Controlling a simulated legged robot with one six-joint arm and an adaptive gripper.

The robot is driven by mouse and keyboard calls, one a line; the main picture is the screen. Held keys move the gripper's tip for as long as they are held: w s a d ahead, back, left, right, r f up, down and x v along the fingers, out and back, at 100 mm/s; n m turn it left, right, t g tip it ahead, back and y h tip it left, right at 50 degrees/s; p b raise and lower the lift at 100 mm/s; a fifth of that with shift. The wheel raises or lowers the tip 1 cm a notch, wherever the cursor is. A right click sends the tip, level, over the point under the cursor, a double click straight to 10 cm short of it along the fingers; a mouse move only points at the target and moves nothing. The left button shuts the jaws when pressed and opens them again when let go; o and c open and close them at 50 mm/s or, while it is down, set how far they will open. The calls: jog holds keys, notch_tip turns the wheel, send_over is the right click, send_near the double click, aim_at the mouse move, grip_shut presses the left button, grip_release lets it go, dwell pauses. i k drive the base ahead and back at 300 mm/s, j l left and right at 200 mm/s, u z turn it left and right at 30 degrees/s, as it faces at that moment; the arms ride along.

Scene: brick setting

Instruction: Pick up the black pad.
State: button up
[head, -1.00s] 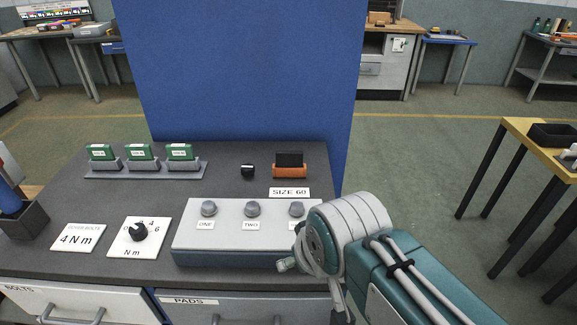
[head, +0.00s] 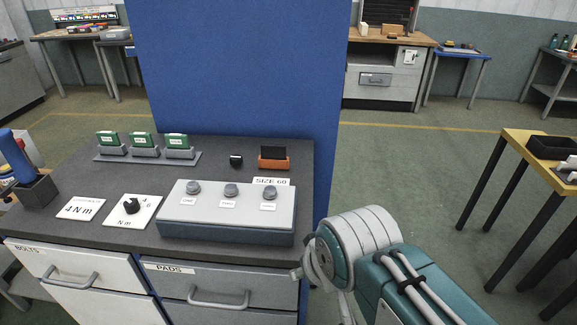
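A black upright block (head: 273,152) sits in an orange holder (head: 284,163) at the back right of the grey bench, behind the SIZE 60 label (head: 270,182). A small separate black piece (head: 236,160) stands just left of that holder. I cannot tell which of the two black things is the pad. My arm enters at the lower right, with its grey joint to the right of the bench and apart from both black things. The fingers of my gripper do not show clearly.
A blue panel (head: 235,80) rises behind.

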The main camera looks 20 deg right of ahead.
aim_at(268, 150)
jog(key=k+l+u, duration=0.2)
jog(key=l, duration=0.25)
jog(key=k+l+u, duration=0.45)
jog(key=k+l, duration=0.15)
jog(key=l, duration=0.2)
jog(key=i+l+u, duration=0.1)
jog(key=l+u, duration=0.2)
jog(key=l, duration=0.35)
jog(key=l+u, duration=0.3)
jog(key=l, duration=0.4)
jog(key=i+l+u, duration=0.2)
jog(key=i+l, duration=0.15)
jog(key=i+l+u, duration=0.15)
jog(key=i+l, duration=0.15)
jog(key=l, duration=0.15)
jog(key=i+l+u, duration=0.2)
jog(key=l, duration=0.25)
jog(key=i, duration=0.1)
